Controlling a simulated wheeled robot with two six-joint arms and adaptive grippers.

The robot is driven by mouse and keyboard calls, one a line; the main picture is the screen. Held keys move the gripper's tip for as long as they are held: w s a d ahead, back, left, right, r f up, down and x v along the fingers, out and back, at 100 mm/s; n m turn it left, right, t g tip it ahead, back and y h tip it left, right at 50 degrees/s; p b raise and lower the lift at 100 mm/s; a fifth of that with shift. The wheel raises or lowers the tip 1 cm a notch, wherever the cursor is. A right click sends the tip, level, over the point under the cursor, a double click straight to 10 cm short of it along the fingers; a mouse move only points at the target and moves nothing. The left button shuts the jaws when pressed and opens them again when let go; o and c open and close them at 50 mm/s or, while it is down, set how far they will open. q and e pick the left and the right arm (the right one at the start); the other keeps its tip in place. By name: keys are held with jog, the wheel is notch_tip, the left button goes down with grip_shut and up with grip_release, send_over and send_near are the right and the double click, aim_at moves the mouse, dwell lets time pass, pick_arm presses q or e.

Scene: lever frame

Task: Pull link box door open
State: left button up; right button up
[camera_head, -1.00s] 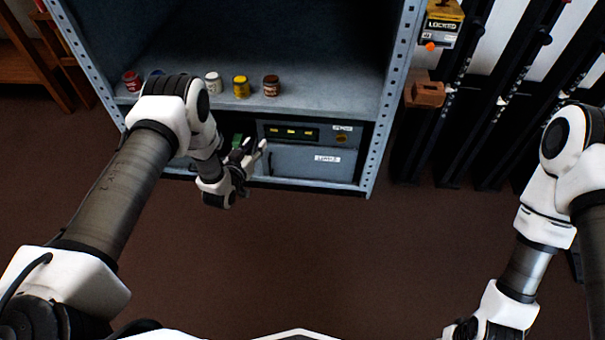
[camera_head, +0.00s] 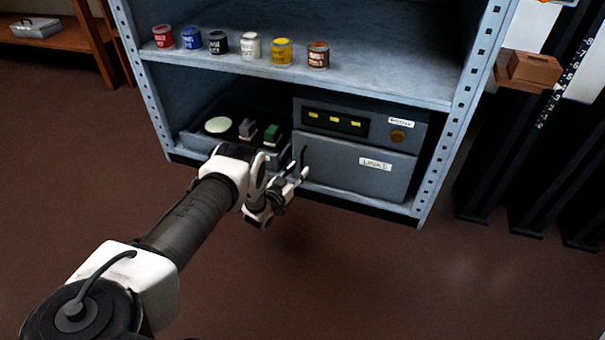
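The link box (camera_head: 360,122) is a grey cabinet on the lower shelf, with yellow indicators and a round amber knob on its upper panel. Its lower door (camera_head: 350,172) carries a white label and looks closed. A dark upright bar at the door's left edge looks like its handle (camera_head: 303,156). My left gripper (camera_head: 297,170) is in front of the door's left edge, close to this bar, its fingertips apart. I cannot tell whether it touches the bar. My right gripper is out of view.
An open grey tray (camera_head: 205,143) with a pale disc and small blocks sits left of the box. Several paint cans (camera_head: 250,46) stand on the shelf above. The perforated right post (camera_head: 462,110) borders the box. The floor in front is clear.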

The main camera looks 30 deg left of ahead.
aim_at(301, 167)
pick_arm(q)
jog(key=w, duration=0.1)
jog(key=w+b, duration=0.1)
jog(key=shift+w+f, duration=0.2)
jog(key=shift+w, duration=0.1)
jog(key=shift+w+a+r, duration=0.1)
jog(key=shift+w+r, duration=0.1)
jog(key=shift+w, duration=0.05)
grip_shut()
jog(key=shift+s, duration=0.1)
